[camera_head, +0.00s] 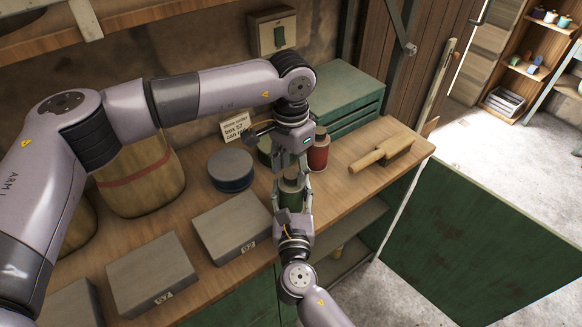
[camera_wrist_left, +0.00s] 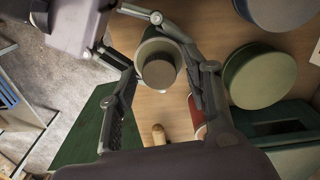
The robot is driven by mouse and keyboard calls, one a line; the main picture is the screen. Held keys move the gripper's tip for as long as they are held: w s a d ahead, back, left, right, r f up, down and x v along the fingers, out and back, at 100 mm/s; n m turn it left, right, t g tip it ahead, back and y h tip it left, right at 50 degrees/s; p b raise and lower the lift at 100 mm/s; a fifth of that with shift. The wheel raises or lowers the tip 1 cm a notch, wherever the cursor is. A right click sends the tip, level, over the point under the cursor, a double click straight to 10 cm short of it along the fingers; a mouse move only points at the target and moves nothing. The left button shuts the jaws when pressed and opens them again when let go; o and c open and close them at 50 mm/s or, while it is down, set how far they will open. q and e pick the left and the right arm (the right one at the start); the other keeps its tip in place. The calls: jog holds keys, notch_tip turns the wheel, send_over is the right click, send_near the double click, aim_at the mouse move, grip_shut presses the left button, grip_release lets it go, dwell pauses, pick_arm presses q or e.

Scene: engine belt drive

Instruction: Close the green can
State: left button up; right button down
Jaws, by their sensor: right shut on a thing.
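The green can (camera_head: 291,199) is upright above the front edge of the wooden bench, between my two grippers. My right gripper (camera_head: 291,208) comes up from below and is shut around its body. My left gripper (camera_head: 291,184) points down from above, its open fingers apart on either side of the can's top. In the left wrist view the can (camera_wrist_left: 158,49) has a pale round rim with a smaller grey-brown disc in the middle. I cannot tell whether that disc is a lid or stopper, or whether it is seated. The grippers partly hide the can.
A red can (camera_head: 318,153) stands close behind the grippers. An open green door (camera_head: 480,240) stands at the right.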

dwell(0.3)
pick_arm(q)
jog(key=shift+r, duration=2.25)
jog(key=shift+c, duration=0.3)
